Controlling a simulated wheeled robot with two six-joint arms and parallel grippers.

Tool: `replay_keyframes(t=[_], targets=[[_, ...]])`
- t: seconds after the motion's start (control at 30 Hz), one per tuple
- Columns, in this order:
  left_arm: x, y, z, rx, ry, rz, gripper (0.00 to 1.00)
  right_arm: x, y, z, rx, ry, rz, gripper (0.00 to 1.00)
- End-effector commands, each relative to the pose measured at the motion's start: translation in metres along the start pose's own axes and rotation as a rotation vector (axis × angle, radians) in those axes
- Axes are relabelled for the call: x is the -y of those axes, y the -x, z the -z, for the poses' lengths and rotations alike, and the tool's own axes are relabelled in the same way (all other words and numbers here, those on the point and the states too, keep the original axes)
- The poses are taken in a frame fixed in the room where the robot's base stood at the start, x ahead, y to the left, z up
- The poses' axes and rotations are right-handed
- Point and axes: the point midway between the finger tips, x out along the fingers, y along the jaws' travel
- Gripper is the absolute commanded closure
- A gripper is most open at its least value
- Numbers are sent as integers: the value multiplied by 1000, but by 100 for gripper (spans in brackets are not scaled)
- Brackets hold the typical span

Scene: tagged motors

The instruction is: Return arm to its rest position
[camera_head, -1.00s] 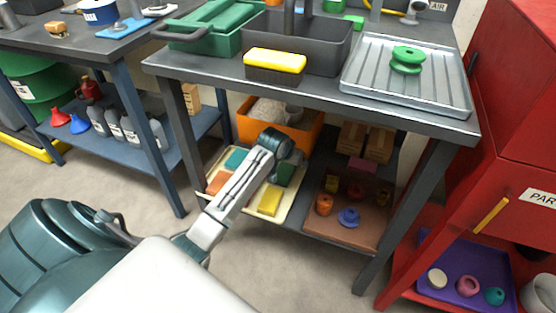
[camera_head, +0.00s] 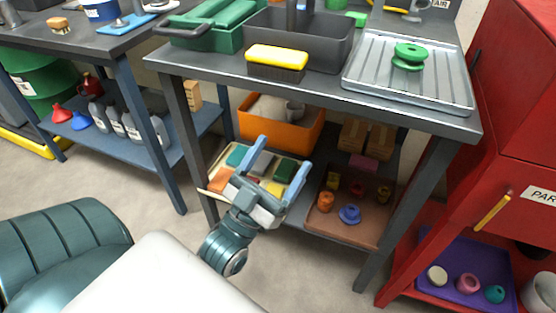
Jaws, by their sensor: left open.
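My left gripper (camera_head: 284,154) is in front of the middle table's lower shelf. Its two light blue fingers are spread apart and nothing shows between them but the tray behind. The wrist is teal and grey, and the arm comes up from the bottom of the view. Behind the fingers, a cream tray (camera_head: 213,192) holds several coloured blocks; the gripper partly hides it. I cannot tell whether the fingers touch the tray. My right gripper is not in view.
The middle table (camera_head: 330,96) carries a green toolbox (camera_head: 205,32), a yellow-topped brush (camera_head: 276,58) and a grooved metal tray (camera_head: 372,75) with a green spool (camera_head: 409,56). Below are an orange bin (camera_head: 283,132) and a brown tray (camera_head: 340,232). A red cabinet (camera_head: 520,110) stands right.

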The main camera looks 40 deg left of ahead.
Motion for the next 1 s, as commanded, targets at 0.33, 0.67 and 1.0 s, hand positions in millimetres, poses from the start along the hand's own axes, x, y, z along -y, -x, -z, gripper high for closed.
replay_keyframes(t=[0.33, 0.67, 1.0], targets=[[0, 0, -1, 4, 1, 0, 20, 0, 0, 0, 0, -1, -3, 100], [11, 19, -126, 421, -14, 13, 20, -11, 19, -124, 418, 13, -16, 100], [30, 210, -291, 1252, -34, 39, 20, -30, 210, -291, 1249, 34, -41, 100]])
